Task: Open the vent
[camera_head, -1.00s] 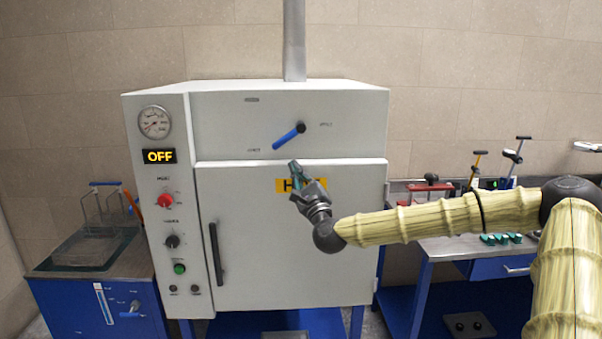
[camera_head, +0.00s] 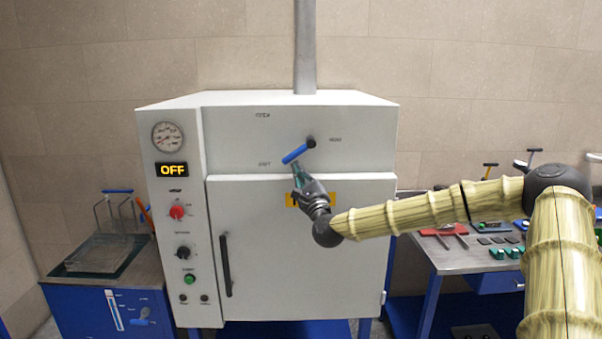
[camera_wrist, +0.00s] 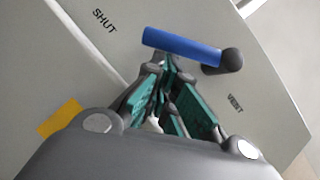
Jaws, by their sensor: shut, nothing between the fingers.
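The vent lever (camera_head: 298,153) is a blue handle on a black pivot on the upper front of the white press cabinet. It slants down-left from the pivot toward the SHUT label (camera_head: 264,164); an OPEN label (camera_head: 263,115) is higher up. The lever also shows in the wrist view (camera_wrist: 182,46). My gripper (camera_head: 295,167) has its teal fingers closed together just below the handle. In the wrist view its fingertips (camera_wrist: 167,62) are right at the handle's lower edge, with nothing between them. I cannot tell whether they touch it.
The cabinet door (camera_head: 300,260) with a black handle (camera_head: 225,265) is closed below the lever. The display (camera_head: 172,170) reads OFF. A blue bench (camera_head: 80,270) stands left and a tool table (camera_head: 460,258) stands right. A grey pipe (camera_head: 305,50) rises above the cabinet.

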